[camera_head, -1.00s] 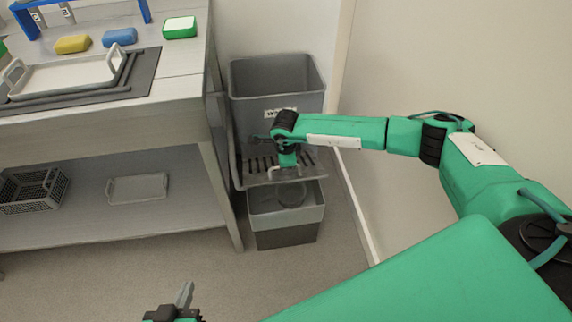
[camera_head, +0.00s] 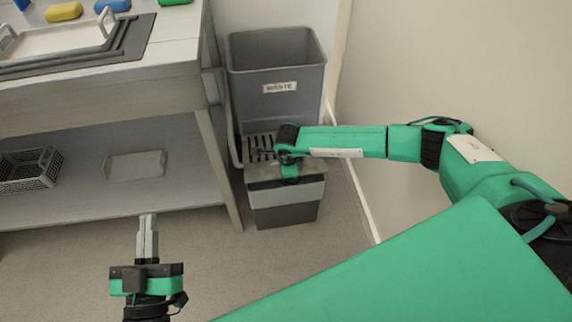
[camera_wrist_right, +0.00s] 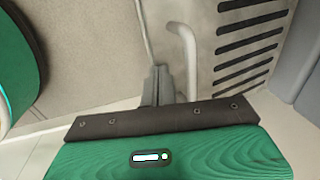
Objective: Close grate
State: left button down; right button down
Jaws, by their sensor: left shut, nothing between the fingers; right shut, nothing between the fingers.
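The right wrist view shows the grate's slots (camera_wrist_right: 250,45) and a pale curved handle (camera_wrist_right: 191,55). My right gripper (camera_wrist_right: 157,82) is shut and empty, its fingertips just left of the handle's lower end; I cannot tell whether they touch. In the head view my right gripper (camera_head: 290,178) is over the lower bin. My left gripper (camera_head: 148,222) is shut and empty above the floor.
The grey upper bin (camera_head: 278,85) is labelled WASTE. A wall (camera_head: 440,70) is close on the right. The front floor is clear.

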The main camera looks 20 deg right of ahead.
pick_arm(q)
jog(key=shift+a+r+t, duration=0.2)
jog(key=shift+r+t, duration=0.2)
jog(key=shift+r, duration=0.25)
jog(key=shift+a+r+t, duration=0.2)
jog(key=shift+r+t, duration=0.2)
jog(key=shift+r, duration=0.25)
pick_arm(e)
jog(key=shift+s+f, duration=0.2)
jog(key=shift+f, duration=0.5)
